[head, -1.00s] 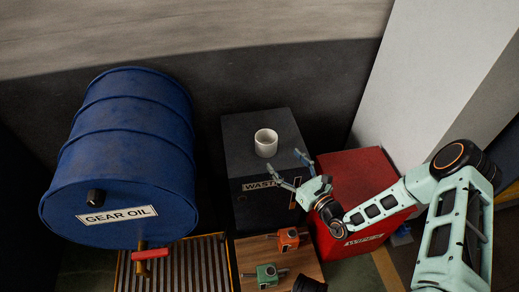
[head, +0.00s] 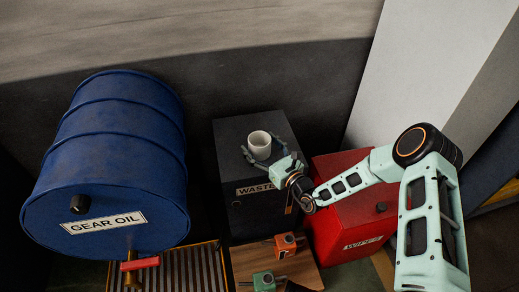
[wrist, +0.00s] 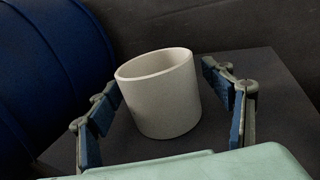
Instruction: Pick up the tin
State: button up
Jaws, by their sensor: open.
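The tin, a small whitish open-topped cup shape (head: 260,143), stands upright on top of the dark grey waste box (head: 232,133). In the wrist view the tin (wrist: 160,92) sits in the middle, between the two blue-padded fingers. My gripper (head: 266,156) is open, with one finger on each side of the tin. In the wrist view my gripper (wrist: 168,110) shows a gap between the right finger and the tin; on the left the finger is close to the tin, and I cannot tell whether it touches.
A big blue gear oil drum (head: 120,150) lies at the left above a slatted grate (head: 190,270). A red wipes box (head: 345,225) stands right of the waste box, under my arm. Orange (head: 286,243) and green (head: 264,281) items sit on a wooden board (head: 248,258) in front.

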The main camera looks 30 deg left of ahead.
aim_at(260, 137)
jog(key=c, duration=1.3)
jog(key=shift+r, duration=0.5)
notch_tip(260, 137, up, 2)
jog(key=shift+r+p, duration=0.25)
jog(key=shift+p, duration=0.5)
jog(key=s+d+r+p, duration=0.5)
jog(key=d+r, duration=0.4)
jog(key=d, duration=0.3)
jog(key=shift+s+d+r+p, duration=0.3)
jog(key=shift+s+d, duration=0.1)
jog(key=shift+s, duration=0.15)
